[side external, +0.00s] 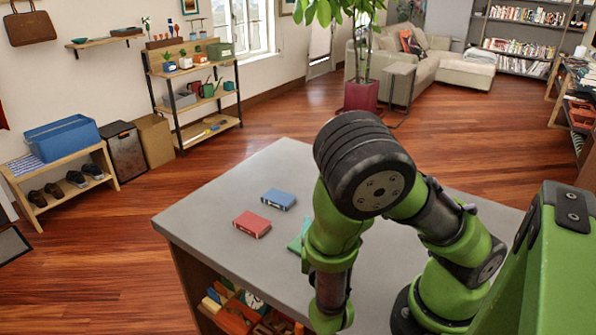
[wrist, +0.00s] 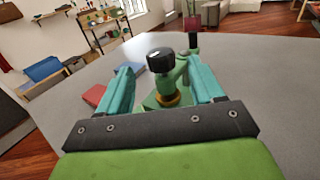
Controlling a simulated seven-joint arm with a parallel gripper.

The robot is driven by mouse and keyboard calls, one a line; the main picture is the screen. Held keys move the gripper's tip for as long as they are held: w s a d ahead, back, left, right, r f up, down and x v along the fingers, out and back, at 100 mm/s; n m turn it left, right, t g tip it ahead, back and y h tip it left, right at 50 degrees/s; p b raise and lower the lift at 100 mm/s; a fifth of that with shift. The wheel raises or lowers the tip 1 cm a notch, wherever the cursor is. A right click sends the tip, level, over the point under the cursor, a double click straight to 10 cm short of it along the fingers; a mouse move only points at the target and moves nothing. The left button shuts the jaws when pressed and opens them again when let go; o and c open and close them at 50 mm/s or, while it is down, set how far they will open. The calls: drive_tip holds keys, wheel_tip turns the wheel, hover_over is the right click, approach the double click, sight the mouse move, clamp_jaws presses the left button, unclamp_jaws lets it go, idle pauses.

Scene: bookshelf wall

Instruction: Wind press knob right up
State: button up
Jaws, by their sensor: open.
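The press stands ahead of my gripper in the wrist view, with a black round knob (wrist: 160,60) on top of a green post and a brass-coloured collar (wrist: 167,99) lower down. My gripper (wrist: 161,70) is open, its two teal fingers spread to the left and right of the knob and post. A gap shows on both sides, and I see nothing held. In the side view my arm hides the gripper and the knob. A green edge (side external: 296,244) shows beside my arm on the table; I cannot tell if it is the press.
A red book (side external: 252,224) and a blue book (side external: 278,199) lie on the grey table (side external: 205,215), left of my arm. In the wrist view, a dark upright part (wrist: 194,42) stands behind the right finger. The table's front left area is clear. Cubbies below hold several items.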

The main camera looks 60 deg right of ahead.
drive_tip(key=v, duration=1)
drive_tip(key=shift+s+a, duration=0.15)
drive_tip(key=shift+a, duration=0.15)
drive_tip(key=s+f+m+g, duration=0.1)
drive_tip(key=m+g, duration=0.1)
drive_tip(key=s+d+m+g+y, duration=0.1)
drive_tip(key=m+g, duration=0.2)
drive_tip(key=s+d+f+m+g+y, duration=0.1)
drive_tip(key=s+m+g, duration=0.1)
drive_tip(key=shift+d+f+g, duration=0.1)
drive_tip(key=shift+f+g, duration=0.2)
drive_tip(key=shift+g, duration=0.1)
drive_tip(key=w+a+r+m+y, duration=0.25)
drive_tip(key=r+m+y, duration=0.25)
drive_tip(key=m+y, duration=0.3)
drive_tip(key=w+a+r+m+y, duration=0.1)
drive_tip(key=w+r+m+y, duration=0.2)
drive_tip(key=r+m+y, duration=0.35)
drive_tip(key=w+d+r+m+t, duration=0.1)
drive_tip(key=d+r+m+t, duration=0.4)
drive_tip(key=r+m, duration=0.1)
drive_tip(key=shift+w+r+m, duration=0.15)
drive_tip(key=shift+w+m, duration=0.15)
drive_tip(key=shift+m, duration=0.25)
